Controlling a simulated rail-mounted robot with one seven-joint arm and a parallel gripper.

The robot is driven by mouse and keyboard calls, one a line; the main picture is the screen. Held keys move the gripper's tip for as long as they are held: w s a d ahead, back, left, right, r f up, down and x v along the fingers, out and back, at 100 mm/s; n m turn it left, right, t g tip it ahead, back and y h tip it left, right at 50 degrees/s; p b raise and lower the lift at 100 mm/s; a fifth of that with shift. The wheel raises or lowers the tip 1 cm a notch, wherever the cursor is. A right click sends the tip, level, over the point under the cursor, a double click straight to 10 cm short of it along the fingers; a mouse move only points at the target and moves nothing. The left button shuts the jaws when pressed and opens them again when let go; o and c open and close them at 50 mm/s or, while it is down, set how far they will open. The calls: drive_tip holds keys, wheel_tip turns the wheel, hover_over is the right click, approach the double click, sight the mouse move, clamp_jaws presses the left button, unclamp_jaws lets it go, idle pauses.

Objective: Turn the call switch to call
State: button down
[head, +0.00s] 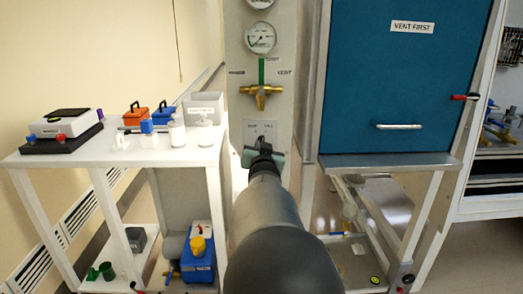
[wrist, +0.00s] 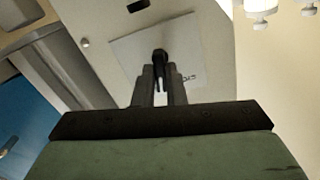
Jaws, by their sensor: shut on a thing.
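The call switch is a small black knob (wrist: 160,56) on a pale square plate (wrist: 128,48) on the upright panel. In the head view the plate (head: 262,128) is below the brass valve, with small lettering I can barely read. My gripper (wrist: 160,88) points at the plate, and its two dark fingers are shut on the knob. In the head view my gripper (head: 263,148) is at the lower part of the plate, and my arm and the fingers hide most of the switch.
Above the plate are a brass valve (head: 262,91) and a round gauge (head: 260,37). A white table (head: 110,152) with bottles and boxes stands at left. A blue cabinet door (head: 395,75) with a metal ledge (head: 388,162) is close at right.

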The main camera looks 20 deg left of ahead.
drive_tip(key=shift+n, duration=1.2)
drive_tip(key=c, duration=1.5)
unclamp_jaws()
drive_tip(key=p+v, duration=0.1)
drive_tip(key=v, duration=1.6)
drive_tip(key=shift+s, duration=0.3)
